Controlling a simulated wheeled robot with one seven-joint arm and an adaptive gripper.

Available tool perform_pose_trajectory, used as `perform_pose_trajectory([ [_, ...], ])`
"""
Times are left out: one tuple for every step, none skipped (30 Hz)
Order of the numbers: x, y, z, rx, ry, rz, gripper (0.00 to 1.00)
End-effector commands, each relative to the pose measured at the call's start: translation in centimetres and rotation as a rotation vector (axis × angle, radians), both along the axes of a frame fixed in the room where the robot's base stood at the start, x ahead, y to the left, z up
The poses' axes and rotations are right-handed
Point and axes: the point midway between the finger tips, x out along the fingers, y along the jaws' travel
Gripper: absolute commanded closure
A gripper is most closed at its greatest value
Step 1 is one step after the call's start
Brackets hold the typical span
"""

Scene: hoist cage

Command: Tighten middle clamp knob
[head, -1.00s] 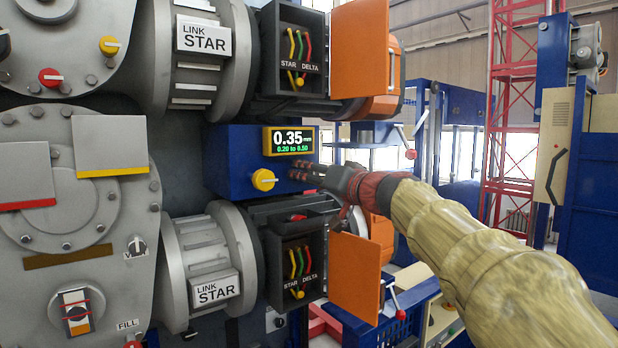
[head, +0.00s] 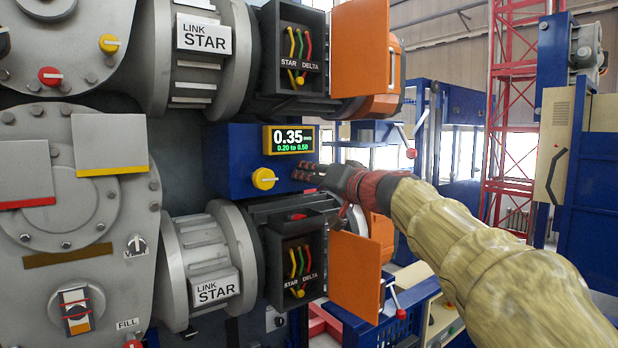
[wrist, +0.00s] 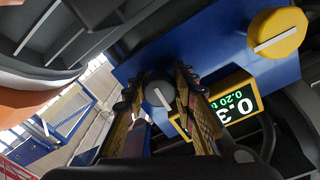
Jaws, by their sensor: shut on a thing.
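A dark grey round knob (wrist: 158,95) with a white pointer line sits on the face of the blue box (head: 230,160). My gripper (wrist: 159,88) has one finger on each side of this knob and is shut on it. In the head view my gripper (head: 312,175) reaches the right end of the box from the right, and its fingers hide the knob. A display (head: 290,140) on top of the box reads 0.35, with 0.20 to 0.50 in green below.
A yellow knob (head: 264,179) is on the same box, left of my gripper. Open STAR/DELTA terminal boxes stand above (head: 303,50) and below (head: 297,265). Their orange doors (head: 371,48) (head: 355,277) stick out close to my arm.

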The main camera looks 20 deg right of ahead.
Motion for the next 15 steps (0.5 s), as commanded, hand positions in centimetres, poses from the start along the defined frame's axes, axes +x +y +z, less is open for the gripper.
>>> perform_pose_trajectory([
  [0.0, 0.0, -0.07, 0.015, 0.004, 0.001, 0.99],
  [0.01, 0.0, -0.08, 0.027, 0.007, 0.0, 0.99],
  [0.02, 0.0, -0.12, 0.046, 0.013, 0.0, 0.99],
  [0.02, 0.0, -0.15, 0.063, 0.018, 0.001, 0.99],
  [0.03, 0.0, -0.19, 0.079, 0.023, 0.0, 0.99],
  [0.04, 0.01, -0.22, 0.104, 0.029, 0.001, 0.99],
  [0.04, 0.01, -0.21, 0.125, 0.035, 0.001, 0.99],
  [0.04, 0.01, -0.2, 0.148, 0.041, 0.0, 0.99],
  [0.04, 0.02, -0.19, 0.181, 0.049, 0.001, 0.99],
  [0.04, 0.02, -0.21, 0.206, 0.056, 0.001, 0.99],
  [0.04, 0.01, -0.22, 0.231, 0.063, 0.001, 0.99],
  [0.04, 0.02, -0.21, 0.267, 0.073, 0.001, 0.99],
  [0.04, 0.03, -0.19, 0.295, 0.08, 0.001, 0.99],
  [0.04, 0.03, -0.19, 0.323, 0.088, 0.001, 0.99],
  [0.05, 0.03, -0.2, 0.359, 0.098, 0.001, 0.99],
])
